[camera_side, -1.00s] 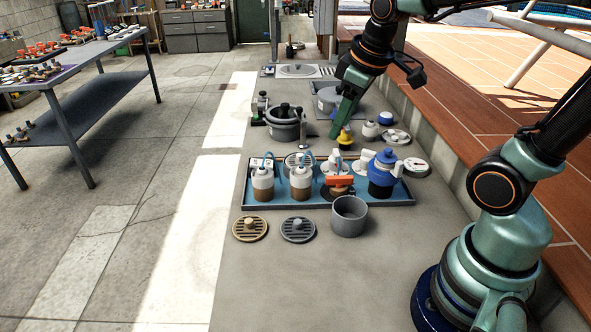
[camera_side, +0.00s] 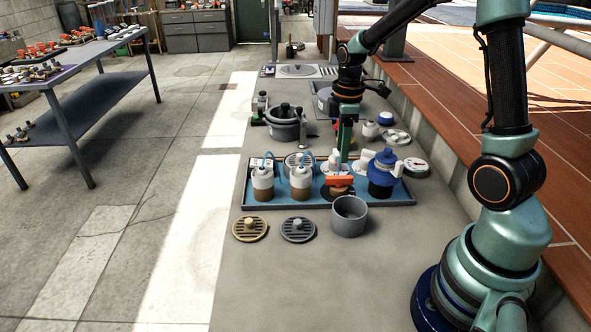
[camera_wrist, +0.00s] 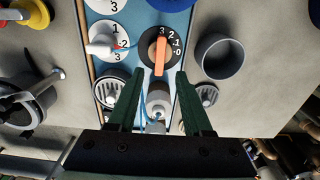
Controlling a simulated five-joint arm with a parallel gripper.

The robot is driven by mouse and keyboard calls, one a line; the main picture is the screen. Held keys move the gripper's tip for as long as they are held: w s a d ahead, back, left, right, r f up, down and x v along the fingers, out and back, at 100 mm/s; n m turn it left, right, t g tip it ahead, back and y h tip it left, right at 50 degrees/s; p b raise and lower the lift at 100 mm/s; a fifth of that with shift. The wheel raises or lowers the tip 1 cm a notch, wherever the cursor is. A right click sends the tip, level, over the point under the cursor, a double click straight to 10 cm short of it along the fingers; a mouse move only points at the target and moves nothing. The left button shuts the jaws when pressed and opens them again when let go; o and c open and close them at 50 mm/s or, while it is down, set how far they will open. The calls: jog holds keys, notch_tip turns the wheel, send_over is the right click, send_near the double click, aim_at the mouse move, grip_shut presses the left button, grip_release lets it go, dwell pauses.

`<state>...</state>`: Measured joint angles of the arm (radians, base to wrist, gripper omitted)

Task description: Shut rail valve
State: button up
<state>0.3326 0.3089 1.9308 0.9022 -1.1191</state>
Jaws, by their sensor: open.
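The valve with the orange bar handle (camera_side: 340,181) stands in the blue tray (camera_side: 226,205), between a white-topped bottle and a blue-capped bottle. In the wrist view its orange handle (camera_wrist: 161,55) lies across a black dial (camera_wrist: 175,35) marked 3, 2, 1, 0, with its far end near the 3. My gripper (camera_side: 345,158) points down above and just behind the valve in the side view. In the wrist view its two green fingers (camera_wrist: 160,73) are apart, with the handle's near end between their tips in the picture. Contact with the handle cannot be told.
White-topped bottles (camera_side: 300,182) with blue tubes stand left of the valve, the blue-capped bottle (camera_side: 382,175) right. A grey cup (camera_side: 349,217) and two slotted lids (camera_side: 298,229) sit in front of the tray. A grey pot (camera_side: 285,130) stands behind.

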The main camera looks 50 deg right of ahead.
aim_at(340, 177)
notch_tip(340, 177, down, 8)
jog(key=shift+r, duration=0.1)
dwell(0.4)
grip_shut()
